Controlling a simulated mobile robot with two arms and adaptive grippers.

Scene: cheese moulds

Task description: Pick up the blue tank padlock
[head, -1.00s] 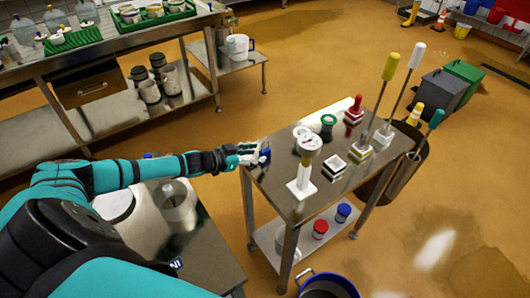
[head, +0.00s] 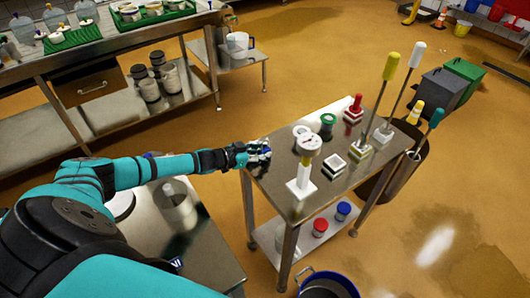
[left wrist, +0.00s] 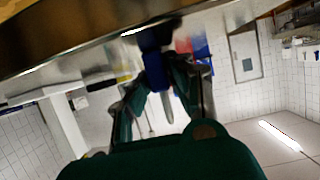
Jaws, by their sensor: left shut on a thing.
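The blue padlock (left wrist: 154,42) shows in the left wrist view between the fingertips of my left gripper (left wrist: 160,82), just by the edge of a metal tabletop (left wrist: 60,55). The fingers are shut on it. In the head view my left gripper (head: 262,152) is at the left edge of the small steel table (head: 268,178). There only small blue patches of the padlock (head: 265,151) show, the rest being hidden by the fingers. My right gripper is in neither view.
On the small table stand a white gauge on a stand (head: 304,175), a white-and-black block (head: 334,166), a green-rimmed roll (head: 327,124), a red stamp (head: 355,104) and long-handled tools (head: 387,90). A blue-rimmed bucket (head: 328,285) stands on the floor in front.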

